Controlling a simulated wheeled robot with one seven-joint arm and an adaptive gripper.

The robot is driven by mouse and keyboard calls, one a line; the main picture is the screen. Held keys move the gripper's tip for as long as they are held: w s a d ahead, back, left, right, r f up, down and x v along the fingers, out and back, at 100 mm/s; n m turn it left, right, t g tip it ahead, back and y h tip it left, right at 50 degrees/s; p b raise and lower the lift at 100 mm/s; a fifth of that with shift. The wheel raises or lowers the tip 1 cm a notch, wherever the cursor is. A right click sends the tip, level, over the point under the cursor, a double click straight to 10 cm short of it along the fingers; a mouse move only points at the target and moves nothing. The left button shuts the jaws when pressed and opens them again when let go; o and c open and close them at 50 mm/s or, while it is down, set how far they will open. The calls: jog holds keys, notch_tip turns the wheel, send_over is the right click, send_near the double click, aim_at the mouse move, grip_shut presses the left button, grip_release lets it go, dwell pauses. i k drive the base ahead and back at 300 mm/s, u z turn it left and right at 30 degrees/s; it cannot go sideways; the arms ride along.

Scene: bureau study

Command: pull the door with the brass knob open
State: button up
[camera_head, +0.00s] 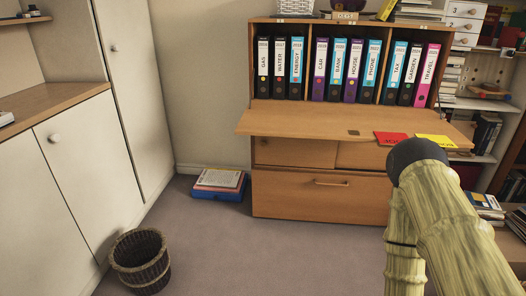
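No knob in view is clearly brass. The tall cream door (130,110) at the left is shut and has a small pale round knob (114,48). The low cream cupboard door (75,165) is shut and has a pale knob (54,138). Under the bureau flap are two shut wooden panels, a left one (295,152) and a right one (362,156); the flap shades them and my arm hides part of the right side. My arm rises from the lower right, ending in a dark rounded joint before the bureau. My gripper is not in view.
The bureau's flap (300,119) is down and juts out, with a red card (391,138) and a yellow card (435,141) on it. Below is a shut drawer (290,195). A wicker basket (141,262) and stacked books (219,184) stand on the floor. The middle floor is clear.

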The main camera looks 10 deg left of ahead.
aim_at(295, 152)
jog(key=z, duration=0.4)
jog(key=k, duration=0.15)
jog(key=u, duration=1.45)
jog(key=i, duration=0.95)
